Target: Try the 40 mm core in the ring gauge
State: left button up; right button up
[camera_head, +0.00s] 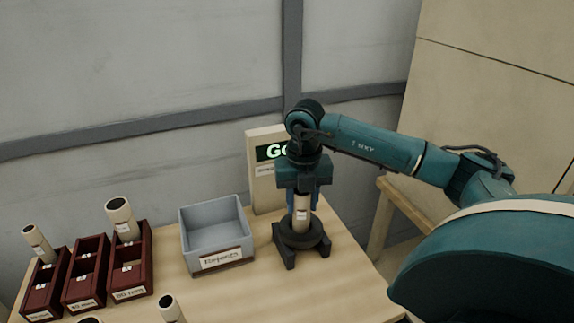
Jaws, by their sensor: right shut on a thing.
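My right gripper (303,196) is shut on a pale cardboard core (302,218) and holds it upright over the dark ring gauge (301,240). The core's lower end is at the gauge's ring and looks to be inside its opening; how deep I cannot tell. Behind the gripper stands a pale panel (265,194) with a display (268,152) showing green letters, "G" and part of another letter; my arm hides the rest. My left gripper is not in view.
A grey bin (223,258) labelled "Rejects" stands left of the gauge. Three dark red racks (117,292) stand at the left; the outer two hold a core (122,219) and another (39,244). More cores (171,310) show at the front edge. The table (300,295) is clear at front right.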

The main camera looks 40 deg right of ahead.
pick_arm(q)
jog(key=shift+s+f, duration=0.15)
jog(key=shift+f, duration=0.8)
pick_arm(e)
jog(key=shift+f, duration=0.1)
jog(key=o, duration=1.1)
jog(key=shift+c, duration=0.2)
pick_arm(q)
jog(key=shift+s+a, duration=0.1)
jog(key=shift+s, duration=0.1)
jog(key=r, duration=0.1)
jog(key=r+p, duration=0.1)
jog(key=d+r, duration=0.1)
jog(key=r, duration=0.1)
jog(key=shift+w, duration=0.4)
pick_arm(e)
notch_tip(320, 180, up, 13)
jog(key=shift+r, duration=0.2)
